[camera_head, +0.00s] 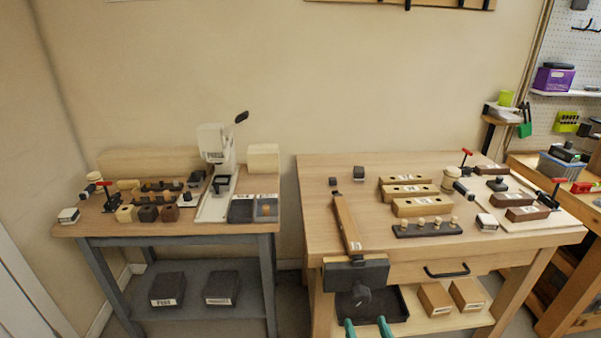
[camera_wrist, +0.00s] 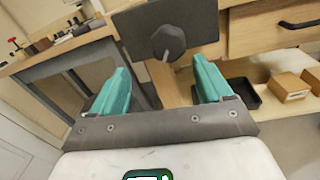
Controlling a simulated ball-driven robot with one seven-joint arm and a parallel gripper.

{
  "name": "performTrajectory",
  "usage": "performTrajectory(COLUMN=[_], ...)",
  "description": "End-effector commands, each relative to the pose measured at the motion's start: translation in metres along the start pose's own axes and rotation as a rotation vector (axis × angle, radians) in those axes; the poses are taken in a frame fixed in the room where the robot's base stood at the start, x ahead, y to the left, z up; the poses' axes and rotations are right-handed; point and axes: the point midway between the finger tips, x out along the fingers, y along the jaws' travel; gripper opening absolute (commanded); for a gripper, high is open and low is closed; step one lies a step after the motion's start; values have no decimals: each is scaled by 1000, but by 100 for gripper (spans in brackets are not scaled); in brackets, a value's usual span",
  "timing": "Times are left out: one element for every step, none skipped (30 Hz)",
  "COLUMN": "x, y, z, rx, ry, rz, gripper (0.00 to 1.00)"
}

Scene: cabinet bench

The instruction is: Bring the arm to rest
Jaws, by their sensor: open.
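My gripper (camera_head: 367,328) shows at the bottom edge of the head view as two green fingertips, below the dark vise on the front of the right bench. In the wrist view my gripper (camera_wrist: 158,88) has its two green fingers spread wide apart with nothing between them. The dark vise (camera_head: 356,275) with its round knob is just beyond the fingers; it also fills the top middle of the wrist view (camera_wrist: 195,22). I cannot tell how far the fingers are from it. The rest of my arm is out of view.
The right wooden bench (camera_head: 315,200) carries wooden blocks, a peg rack and red-handled clamps. Its lower shelf holds a black tray (camera_head: 396,306) and two boxes. The left bench (camera_head: 262,215) carries a white press (camera_head: 215,165) and small blocks. A gap separates the benches.

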Motion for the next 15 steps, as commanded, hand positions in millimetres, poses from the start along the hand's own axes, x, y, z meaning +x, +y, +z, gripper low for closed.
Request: performTrajectory(x=[-6, -11, -18, -25, -32, -43, -52, -61, -74, -84, -95, -110, -122, -135, -152], y=[6, 10, 16, 21, 25, 30, 33, 35, 36, 37, 36, 34, 32, 28, 23], z=[0, 0, -1, -3, -5, -8, -11, -14, -18, -22, -26, -30, -34, -37, -40], rx=[-100, -182, -304, -406, -514, -663, -774, -884, -1027, -1132, -1237, -1372, -1471, -1567, -1688], ry=[18, 32, 51, 67, 81, 102, 115, 129, 146, 158, 171, 185, 197, 208, 222], rz=[44, 80, 134, 179, 227, 295, 345, 397, 466, 521, 578, 655, 716, 779, 868], gripper=[78, 78, 78, 78, 78, 78, 78, 78, 78, 78, 78, 78, 78, 78, 78])
